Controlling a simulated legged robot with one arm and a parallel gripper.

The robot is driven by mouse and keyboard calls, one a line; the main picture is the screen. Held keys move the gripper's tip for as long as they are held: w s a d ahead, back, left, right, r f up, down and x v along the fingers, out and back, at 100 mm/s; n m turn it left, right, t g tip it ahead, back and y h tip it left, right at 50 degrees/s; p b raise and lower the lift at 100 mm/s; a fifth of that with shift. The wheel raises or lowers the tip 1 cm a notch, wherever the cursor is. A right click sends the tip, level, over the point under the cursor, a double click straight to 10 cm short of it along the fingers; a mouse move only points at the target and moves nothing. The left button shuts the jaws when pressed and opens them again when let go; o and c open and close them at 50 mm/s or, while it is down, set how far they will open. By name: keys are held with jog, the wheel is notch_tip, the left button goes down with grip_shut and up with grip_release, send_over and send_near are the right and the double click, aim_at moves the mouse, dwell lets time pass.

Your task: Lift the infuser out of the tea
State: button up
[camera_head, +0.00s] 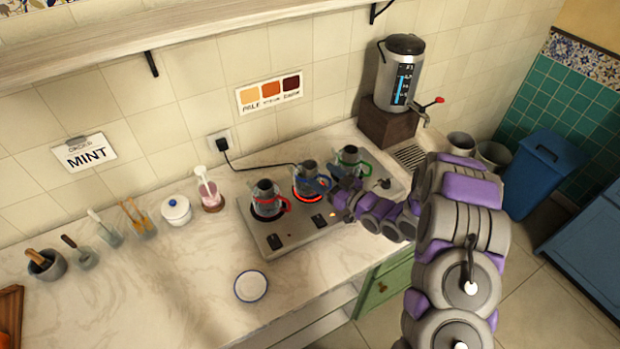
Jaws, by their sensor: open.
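Three small glass pots with dark tops stand on the hotplate (283,243). The left pot (266,203) has a red band and handle, the right pot (350,159) has green trim. The middle pot (305,176) stands on a burner with a glowing red ring. My purple and grey arm reaches in from the right, with my gripper (324,186) open at the right side of the middle pot. The gripper partly covers that pot, and I cannot tell whether it touches. No infuser can be made out at this size.
A samovar (399,75) with a red-handled tap stands on a brown block behind right. A white saucer (251,286) lies in front of the hotplate. The front left counter (150,300) is clear.

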aim_at(315, 170)
jog(key=x, duration=0.2)
jog(key=b+x, duration=0.1)
jog(key=x, duration=0.1)
jog(key=shift+w+d+f, duration=0.2)
jog(key=shift+f, duration=0.1)
jog(key=shift+w+a, duration=0.35)
jog(key=shift+a, duration=0.1)
grip_shut()
